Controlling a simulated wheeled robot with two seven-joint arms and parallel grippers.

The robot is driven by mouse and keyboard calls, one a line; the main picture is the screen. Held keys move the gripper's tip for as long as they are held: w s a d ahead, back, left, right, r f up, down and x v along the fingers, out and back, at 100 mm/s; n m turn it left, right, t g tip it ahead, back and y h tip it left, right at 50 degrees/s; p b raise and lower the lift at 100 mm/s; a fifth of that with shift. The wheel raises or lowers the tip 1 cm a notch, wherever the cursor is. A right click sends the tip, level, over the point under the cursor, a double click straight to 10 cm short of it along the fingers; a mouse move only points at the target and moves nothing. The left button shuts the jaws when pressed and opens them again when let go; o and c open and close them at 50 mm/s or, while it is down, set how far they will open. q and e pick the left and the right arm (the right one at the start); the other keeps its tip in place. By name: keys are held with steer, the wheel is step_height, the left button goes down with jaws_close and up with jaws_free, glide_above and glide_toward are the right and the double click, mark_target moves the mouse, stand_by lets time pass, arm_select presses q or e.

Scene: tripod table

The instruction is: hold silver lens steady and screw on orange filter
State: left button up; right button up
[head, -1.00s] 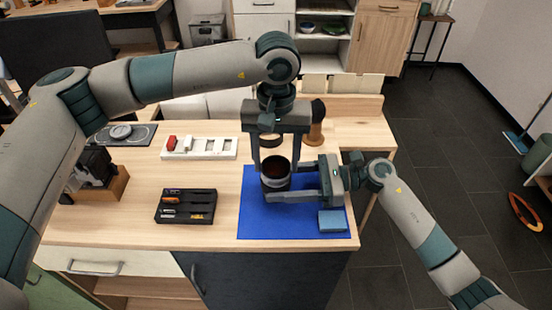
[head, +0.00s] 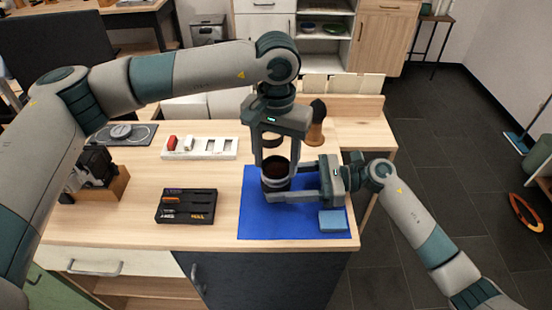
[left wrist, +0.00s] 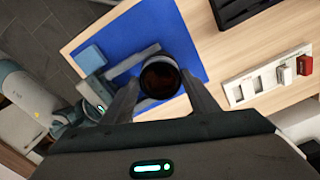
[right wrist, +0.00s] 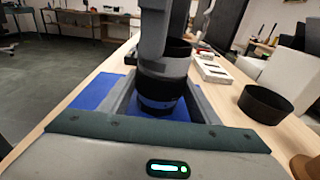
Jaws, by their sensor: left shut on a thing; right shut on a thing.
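The lens (head: 275,183) stands upright on the blue mat (head: 252,222), dark with a paler band. My right gripper (head: 283,186) reaches in from the right and is shut around its body. The filter (left wrist: 160,78) shows as a dark reddish disc in a black ring, on top of the lens as seen from above. My left gripper (head: 276,164) points down from above, shut on the filter with a finger on each side. In the right wrist view the lens body (right wrist: 157,92) sits between my right fingers. I cannot tell how far the threads are engaged.
A blue block (head: 332,221) lies at the mat's front right. A black tray (head: 186,206) and a white slotted holder (head: 207,155) are to the left. A black ring-shaped hood (right wrist: 266,103) and a wood-handled brush (head: 316,124) stand behind the lens.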

arm_select(q)
steer(key=shift+f, duration=0.2)
steer(key=o, duration=1)
steer(key=shift+r, duration=0.1)
steer(key=shift+n, duration=1.5)
steer(key=shift+n, duration=1.5)
